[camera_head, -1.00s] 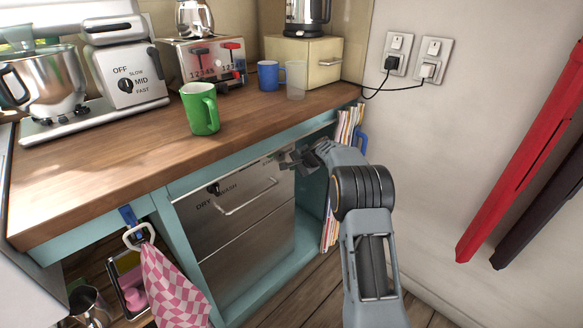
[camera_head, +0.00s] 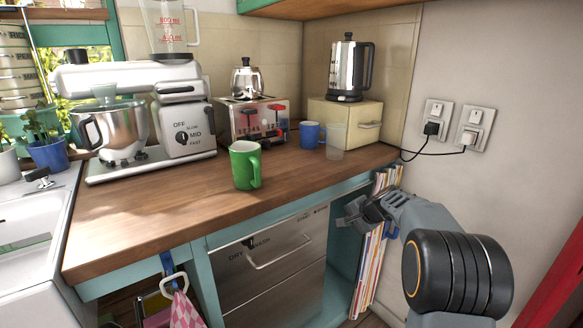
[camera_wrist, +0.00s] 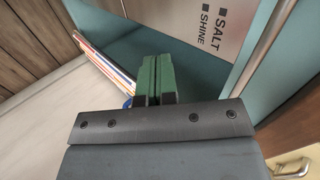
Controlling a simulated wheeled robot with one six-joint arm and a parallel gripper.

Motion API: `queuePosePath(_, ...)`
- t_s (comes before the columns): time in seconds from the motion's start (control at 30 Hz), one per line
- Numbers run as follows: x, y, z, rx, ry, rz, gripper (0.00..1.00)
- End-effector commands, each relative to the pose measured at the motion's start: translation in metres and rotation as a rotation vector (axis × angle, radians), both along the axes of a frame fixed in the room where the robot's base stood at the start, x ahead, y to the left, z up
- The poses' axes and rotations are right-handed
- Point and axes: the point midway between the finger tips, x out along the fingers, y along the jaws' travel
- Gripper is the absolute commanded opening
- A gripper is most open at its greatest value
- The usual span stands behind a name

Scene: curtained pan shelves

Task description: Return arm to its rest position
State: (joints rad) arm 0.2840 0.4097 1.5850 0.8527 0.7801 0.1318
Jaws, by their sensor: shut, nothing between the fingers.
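My gripper (camera_head: 362,214) is in front of the cabinet, just below the counter edge at its right end, close to the dishwasher's upper right corner. In the wrist view its two green fingers (camera_wrist: 155,80) are pressed together with nothing between them. My arm runs from the lower right of the head view up to the gripper. The steel dishwasher (camera_head: 275,262) is closed and shows at the upper right of the wrist view with the words SALT and SHINE.
The wooden counter (camera_head: 150,212) holds a green mug (camera_head: 244,166), a blue mug (camera_head: 309,134), a clear cup (camera_head: 335,142), a toaster (camera_head: 252,122) and a stand mixer (camera_head: 182,131). Magazines (camera_head: 368,262) stand in the shelf beside my gripper. The wall with sockets (camera_head: 439,118) is at right.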

Motion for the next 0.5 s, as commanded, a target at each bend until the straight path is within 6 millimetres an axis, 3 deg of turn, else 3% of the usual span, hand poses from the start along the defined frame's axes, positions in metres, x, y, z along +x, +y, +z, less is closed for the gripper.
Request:
queuePosePath(0.03, -0.016, 0.013, 0.038, -0.040, 0.000, 0.045, 0.00)
queuePosePath(0.2, -0.102, 0.053, 0.121, -0.247, 0.038, 0.258, 0.00)
queuePosePath(0.33, -0.174, 0.071, 0.167, -0.419, 0.064, 0.424, 0.00)
queuePosePath(0.5, -0.252, 0.077, 0.201, -0.613, 0.091, 0.600, 0.00)
